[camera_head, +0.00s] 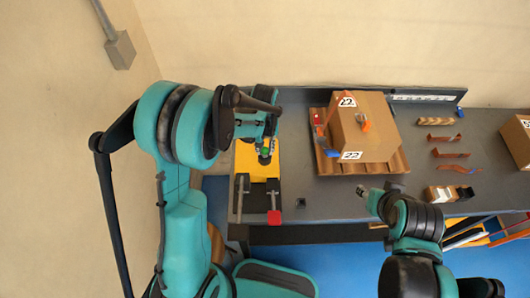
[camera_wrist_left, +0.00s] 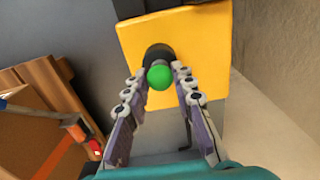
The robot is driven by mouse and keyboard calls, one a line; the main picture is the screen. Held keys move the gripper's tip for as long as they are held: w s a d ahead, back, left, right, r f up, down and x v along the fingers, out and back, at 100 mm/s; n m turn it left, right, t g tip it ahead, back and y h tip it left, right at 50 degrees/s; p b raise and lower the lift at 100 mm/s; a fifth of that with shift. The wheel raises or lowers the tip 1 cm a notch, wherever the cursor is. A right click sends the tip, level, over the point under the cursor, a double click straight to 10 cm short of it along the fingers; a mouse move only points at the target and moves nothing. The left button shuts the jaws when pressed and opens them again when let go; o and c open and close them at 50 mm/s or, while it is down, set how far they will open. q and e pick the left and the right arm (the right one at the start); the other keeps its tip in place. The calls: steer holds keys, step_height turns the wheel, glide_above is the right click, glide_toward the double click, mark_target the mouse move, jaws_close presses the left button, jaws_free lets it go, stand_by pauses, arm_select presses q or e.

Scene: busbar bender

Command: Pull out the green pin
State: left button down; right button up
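The green pin shows in the left wrist view as a round green knob (camera_wrist_left: 160,77) in front of a dark round collar on a yellow block (camera_wrist_left: 190,45). In the head view, the green pin (camera_head: 264,153) is small beside the yellow block (camera_head: 247,158), partly hidden by my left gripper. My left gripper (camera_wrist_left: 160,74) has its fingers spread, one on each side of the green knob, with narrow gaps visible. My right gripper (camera_head: 364,190) is near the front of the table, away from the pin; its fingers are too small to read.
A cardboard box (camera_head: 365,125) marked 22 sits on a brown wooden pallet (camera_head: 399,160) right of the bender. A red-tipped lever (camera_head: 274,216) stands in front of the yellow block. Several copper strips (camera_head: 449,154) lie farther right. The grey table (camera_head: 320,205) is mostly clear at front.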

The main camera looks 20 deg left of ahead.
mark_target(265, 148)
arm_select(q)
steer(key=shift+r, duration=0.25)
steer(key=shift+r+p, duration=1.25)
steer(key=shift+r, duration=0.55)
steer(key=shift+r+p, duration=1.7)
steer(key=shift+r, duration=0.85)
